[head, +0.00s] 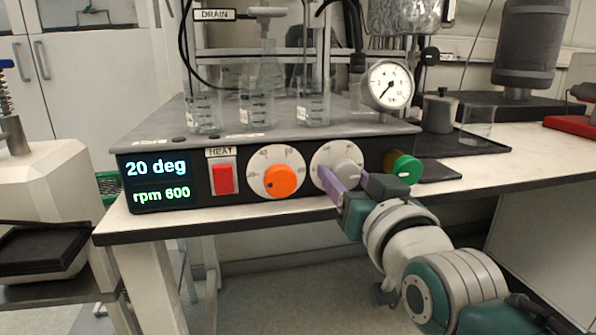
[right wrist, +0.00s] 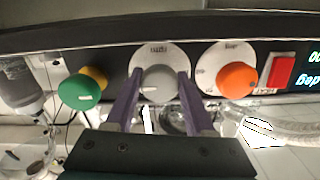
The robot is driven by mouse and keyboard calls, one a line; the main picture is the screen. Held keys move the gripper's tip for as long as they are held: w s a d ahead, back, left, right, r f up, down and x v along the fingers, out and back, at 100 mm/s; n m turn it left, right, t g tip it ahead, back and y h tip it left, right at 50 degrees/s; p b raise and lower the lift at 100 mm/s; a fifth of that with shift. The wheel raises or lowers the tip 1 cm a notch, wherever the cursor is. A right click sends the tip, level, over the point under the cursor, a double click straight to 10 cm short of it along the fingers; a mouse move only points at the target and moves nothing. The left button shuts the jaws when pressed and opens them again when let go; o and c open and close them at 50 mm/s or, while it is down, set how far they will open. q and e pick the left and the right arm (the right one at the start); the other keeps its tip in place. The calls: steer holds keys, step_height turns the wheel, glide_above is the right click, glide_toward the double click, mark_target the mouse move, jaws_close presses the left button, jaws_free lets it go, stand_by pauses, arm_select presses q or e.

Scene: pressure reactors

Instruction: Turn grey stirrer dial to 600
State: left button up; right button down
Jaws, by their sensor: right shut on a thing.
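The grey stirrer dial (head: 347,171) is the right-hand dial on the black front panel of the hotplate unit. My right gripper (head: 340,181) reaches it from the front right, and its purple fingers are shut on the dial. In the right wrist view the fingers (right wrist: 160,76) lie on both sides of the grey dial (right wrist: 157,88). The display (head: 156,181) reads "20 deg" and "rpm 600". Part of the dial and its scale is hidden by the fingers in the head view. My left gripper is not in view.
The orange dial (head: 281,181) and red HEAT switch (head: 223,179) are left of the grey dial. A green knob (head: 405,168) sits close to its right, near my gripper. Glass beakers (head: 257,105) stand on the plate above, and a pressure gauge (head: 389,84) is behind.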

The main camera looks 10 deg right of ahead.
stand_by(0.5)
steer(key=shift+c, duration=1.3)
jaws_free()
steer(key=shift+s, duration=0.2)
steer(key=s+p, duration=0.2)
steer(key=s, duration=0.7)
steer(key=shift+s+d+p, duration=0.2)
steer(key=shift+s+p, duration=0.1)
steer(key=shift+p, duration=0.1)
steer(key=shift+r, duration=0.1)
